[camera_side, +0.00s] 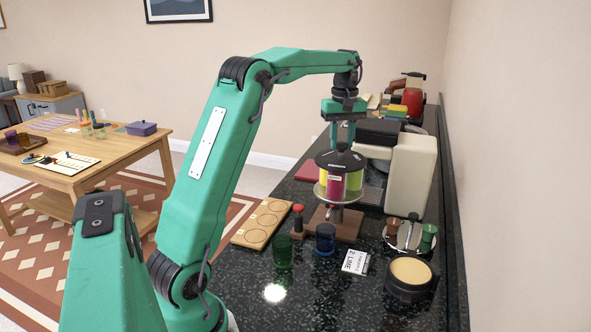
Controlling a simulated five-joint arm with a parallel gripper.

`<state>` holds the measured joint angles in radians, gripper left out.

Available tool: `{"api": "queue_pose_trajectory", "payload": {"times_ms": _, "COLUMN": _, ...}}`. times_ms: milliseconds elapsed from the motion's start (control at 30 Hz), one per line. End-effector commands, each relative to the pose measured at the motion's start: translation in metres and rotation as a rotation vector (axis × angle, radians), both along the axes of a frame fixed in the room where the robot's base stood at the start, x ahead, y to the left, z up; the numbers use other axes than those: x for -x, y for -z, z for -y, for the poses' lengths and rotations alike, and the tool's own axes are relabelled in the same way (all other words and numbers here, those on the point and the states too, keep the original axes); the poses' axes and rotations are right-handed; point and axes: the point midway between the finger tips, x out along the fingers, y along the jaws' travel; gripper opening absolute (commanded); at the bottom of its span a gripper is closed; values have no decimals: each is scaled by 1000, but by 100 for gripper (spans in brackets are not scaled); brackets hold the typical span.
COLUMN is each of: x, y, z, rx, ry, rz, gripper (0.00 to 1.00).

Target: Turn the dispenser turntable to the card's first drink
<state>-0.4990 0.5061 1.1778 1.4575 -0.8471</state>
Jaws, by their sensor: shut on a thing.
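The dispenser turntable (341,160) stands on the dark counter, with a black top and coloured canisters around it. A crimson canister (336,186) faces the camera, a yellow one (323,178) is at its left and a green one (354,180) at its right. The far side is hidden. My gripper (343,140) points down at the top centre of the turntable and is shut on its top knob, which the fingers mostly hide. The white card (355,261) lies on the counter in front; its second line reads LIME, its first line is too small to read surely.
A green glass (283,250) and a blue glass (325,239) stand in front of the wooden base (342,229). A wooden board with round recesses (262,222) lies left. A round black container (410,277) and a cream machine (411,172) stand right, near the wall.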

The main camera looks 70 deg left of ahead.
Motion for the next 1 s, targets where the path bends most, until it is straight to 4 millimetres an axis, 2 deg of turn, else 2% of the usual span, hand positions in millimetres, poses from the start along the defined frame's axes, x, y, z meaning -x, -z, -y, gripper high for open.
{"api": "queue_pose_trajectory", "payload": {"times_ms": 367, "x": 0, "y": -1, "z": -1, "rx": 0, "ry": -216, "rz": 0, "gripper": 0}}
{"api": "queue_pose_trajectory", "payload": {"times_ms": 1000, "x": 0, "y": -1, "z": -1, "rx": 0, "ry": -814, "rz": 1, "gripper": 0}}
